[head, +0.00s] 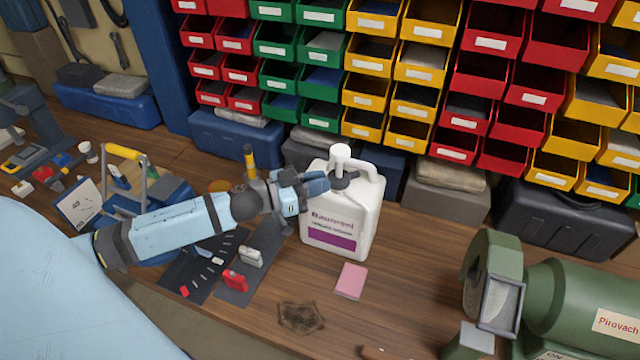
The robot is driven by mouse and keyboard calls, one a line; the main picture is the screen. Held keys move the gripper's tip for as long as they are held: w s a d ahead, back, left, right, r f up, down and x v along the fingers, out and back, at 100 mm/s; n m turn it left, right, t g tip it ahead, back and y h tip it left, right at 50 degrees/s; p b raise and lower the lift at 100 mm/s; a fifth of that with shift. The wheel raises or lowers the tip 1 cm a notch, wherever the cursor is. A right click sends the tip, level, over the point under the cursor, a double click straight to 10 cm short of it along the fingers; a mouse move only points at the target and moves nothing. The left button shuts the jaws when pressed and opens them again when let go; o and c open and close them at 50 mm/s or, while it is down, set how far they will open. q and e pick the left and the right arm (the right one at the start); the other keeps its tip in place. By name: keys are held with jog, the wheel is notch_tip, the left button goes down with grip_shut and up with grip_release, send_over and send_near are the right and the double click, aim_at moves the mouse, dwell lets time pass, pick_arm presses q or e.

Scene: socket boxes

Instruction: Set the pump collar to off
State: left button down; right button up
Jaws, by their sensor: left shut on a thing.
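A white jug-shaped bottle (342,217) with a purple label stands upright on the wooden bench. A white pump head (340,152) rises from its top, with a dark collar (342,181) around the base of the pump. My left arm reaches in from the left, and my left gripper (331,184) is shut on the collar at the bottle's neck. The fingers partly cover the collar, so its marking cannot be read. My right gripper is not in view.
A green bench grinder (570,290) stands at the right. A pink pad (351,281) lies in front of the bottle. A dark mat (240,283) with small items lies under my left arm. Red, green and yellow bins (420,62) fill the back.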

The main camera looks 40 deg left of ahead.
pick_arm(q)
jog(key=shift+w+a+r+m+g+h, duration=0.1)
jog(key=shift+w+a+m+g+h, duration=0.15)
jog(key=shift+m+g+h, duration=0.3)
jog(key=shift+w+a+m+g+h, duration=0.1)
jog(key=shift+a+m+g+h, duration=0.1)
jog(key=shift+m+g+h, duration=0.35)
jog(key=shift+w+a+m+g+h, duration=0.15)
jog(key=shift+m+g+h, duration=0.3)
jog(key=shift+h, duration=0.1)
jog(key=shift+w+a+m+g+h, duration=0.1)
jog(key=shift+w+m+g+h, duration=0.05)
jog(key=shift+m+g+h, duration=0.3)
jog(key=shift+w+a+m+g+h, duration=0.2)
jog(key=shift+w+m+g+h, duration=0.1)
jog(key=shift+m+g+h, duration=0.6)
jog(key=shift+w+a+m+g+h+b, duration=0.2)
jog(key=shift+m+g, duration=0.25)
jog(key=shift+g, duration=0.35)
jog(key=shift+w+d+m+g+h+b, duration=0.15)
jog(key=shift+m+g+h+b, duration=0.3)
jog(key=shift+g, duration=0.35)
jog(key=shift+w+a+m+g+h+b, duration=0.15)
jog(key=shift+m+g, duration=0.35)
jog(key=shift+g, duration=0.3)
